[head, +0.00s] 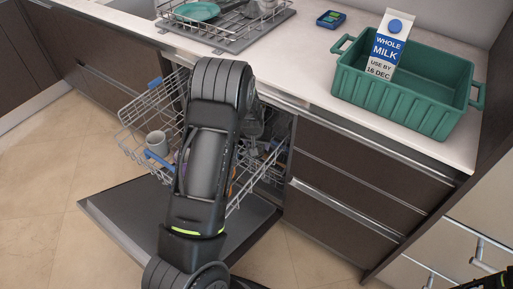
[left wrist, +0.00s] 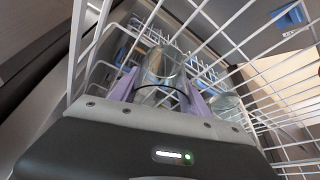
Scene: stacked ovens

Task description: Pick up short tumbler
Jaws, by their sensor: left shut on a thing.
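A short clear glass tumbler (left wrist: 163,72) stands between the purple fingers of my left gripper (left wrist: 162,92) in the left wrist view. The fingers are shut on its sides, inside the wire dishwasher rack (left wrist: 235,37). In the head view my left arm reaches down over the open dishwasher and hides the gripper and the tumbler. Only a dark piece of my right arm shows at the bottom right corner; its gripper fingers are out of view.
Another clear glass (left wrist: 226,104) is right of the gripper. On the counter are a green crate (head: 400,108) with a milk carton (head: 389,45) and a dish rack (head: 235,35).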

